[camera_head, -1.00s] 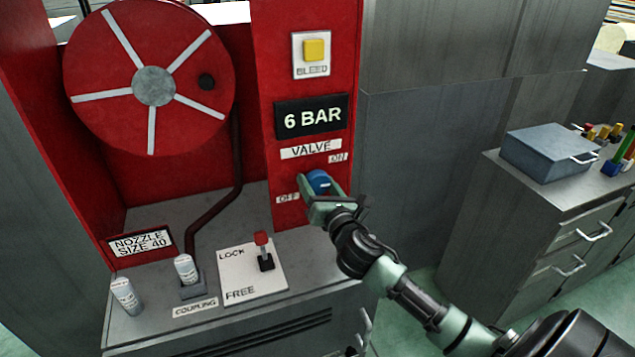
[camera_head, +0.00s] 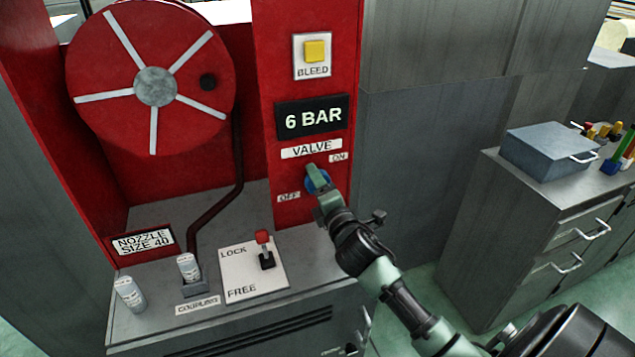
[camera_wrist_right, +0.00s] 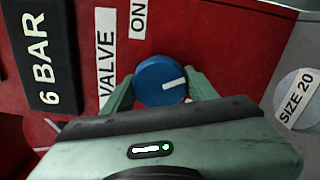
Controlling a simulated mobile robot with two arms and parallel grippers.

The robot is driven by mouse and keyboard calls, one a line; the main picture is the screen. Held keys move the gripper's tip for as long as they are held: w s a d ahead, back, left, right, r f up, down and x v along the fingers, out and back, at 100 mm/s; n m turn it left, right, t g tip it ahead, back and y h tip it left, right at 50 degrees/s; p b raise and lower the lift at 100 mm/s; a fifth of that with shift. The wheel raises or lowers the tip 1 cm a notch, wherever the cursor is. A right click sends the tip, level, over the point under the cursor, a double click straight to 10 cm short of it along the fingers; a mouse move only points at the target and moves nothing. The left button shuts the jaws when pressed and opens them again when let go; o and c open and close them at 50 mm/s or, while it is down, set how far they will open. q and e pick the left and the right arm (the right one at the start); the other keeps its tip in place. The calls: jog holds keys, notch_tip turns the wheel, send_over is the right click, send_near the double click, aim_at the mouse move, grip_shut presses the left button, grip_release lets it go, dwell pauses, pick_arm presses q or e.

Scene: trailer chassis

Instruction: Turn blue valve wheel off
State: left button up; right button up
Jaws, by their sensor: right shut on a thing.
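The blue valve wheel (camera_head: 310,184) sits on the red panel under the VALVE label (camera_head: 311,149), between the ON label (camera_head: 338,158) and the OFF label (camera_head: 288,197). My right gripper (camera_head: 314,178) covers much of it in the head view. In the right wrist view the round blue wheel (camera_wrist_right: 158,82) with a white pointer mark lies between the two green fingers of my right gripper (camera_wrist_right: 161,90), which is shut on it. The mark points to the right in that view. My left gripper is not in view.
The display (camera_head: 312,118) above reads 6 BAR, with a yellow BLEED button (camera_head: 314,51) higher up. A red hose reel (camera_head: 120,60) is at the left. Below stand a LOCK/FREE lever (camera_head: 265,250) and nozzles (camera_head: 130,294) on the grey cabinet top.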

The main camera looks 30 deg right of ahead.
jog(key=m, duration=0.4)
jog(key=shift+m+p, duration=0.3)
jog(key=m, duration=0.3)
jog(key=shift+m+p, duration=0.3)
jog(key=shift+p, duration=0.05)
jog(key=m+p, duration=0.1)
jog(key=m, duration=0.2)
jog(key=shift+m, duration=0.3)
jog(key=shift+m+p, duration=0.45)
jog(key=shift+m, duration=1.45)
jog(key=shift+f+m, duration=0.1)
jog(key=shift+m, duration=0.2)
jog(key=o, duration=1.4)
jog(key=shift+c, duration=0.2)
jog(key=shift+s, duration=0.1)
